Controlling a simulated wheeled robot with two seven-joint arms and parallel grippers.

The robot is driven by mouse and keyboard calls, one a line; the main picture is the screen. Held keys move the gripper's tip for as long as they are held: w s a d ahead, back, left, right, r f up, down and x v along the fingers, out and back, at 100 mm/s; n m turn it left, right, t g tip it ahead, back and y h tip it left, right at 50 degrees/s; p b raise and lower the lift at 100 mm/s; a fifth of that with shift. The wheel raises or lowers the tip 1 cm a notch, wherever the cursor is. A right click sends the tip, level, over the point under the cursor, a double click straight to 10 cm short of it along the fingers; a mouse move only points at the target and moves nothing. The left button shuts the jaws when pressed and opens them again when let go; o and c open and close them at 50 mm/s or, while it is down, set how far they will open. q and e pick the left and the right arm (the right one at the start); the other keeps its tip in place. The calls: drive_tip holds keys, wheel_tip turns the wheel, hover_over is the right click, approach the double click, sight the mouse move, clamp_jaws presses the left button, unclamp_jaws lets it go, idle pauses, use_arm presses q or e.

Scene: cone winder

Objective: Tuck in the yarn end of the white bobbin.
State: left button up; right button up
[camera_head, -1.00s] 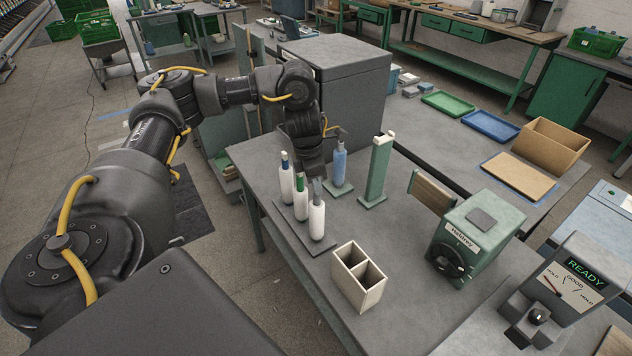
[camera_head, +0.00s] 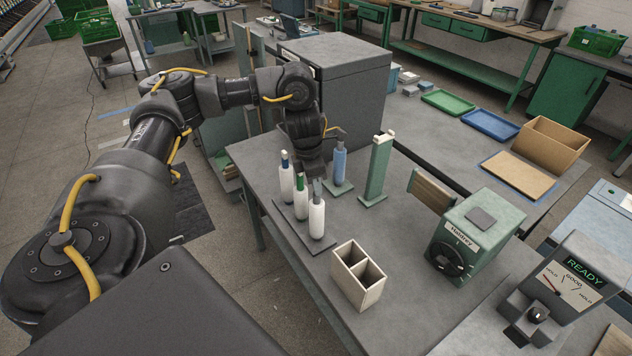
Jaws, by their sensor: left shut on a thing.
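Several bobbins stand upright on the table. Three white bobbins are in a row on a flat dark grey tray (camera_head: 296,232): one with a blue tip (camera_head: 286,183), one with a green tip (camera_head: 300,197), and the nearest with a grey tip (camera_head: 317,216). A blue bobbin (camera_head: 339,167) stands on a green base just right of my left wrist. My left gripper (camera_head: 313,168) points down behind the white bobbins. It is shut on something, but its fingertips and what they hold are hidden. No loose yarn end can be made out. My right gripper is not in view.
A green post (camera_head: 377,170) stands right of the blue bobbin. A cream two-part box (camera_head: 358,275) sits near the front edge. A green machine with a dial (camera_head: 475,232) and a gauge reading READY (camera_head: 568,285) are at right. A large grey cabinet (camera_head: 345,85) rises behind my wrist.

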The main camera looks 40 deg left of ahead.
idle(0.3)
use_arm(q)
drive_tip(key=o, duration=1.2)
drive_tip(key=shift+r, duration=0.1)
drive_tip(key=shift+r+p, duration=0.45)
drive_tip(key=shift+p, duration=0.15)
wheel_tip(320, 180, up, 6)
drive_tip(key=p, duration=0.6)
drive_tip(key=shift+f, duration=0.1)
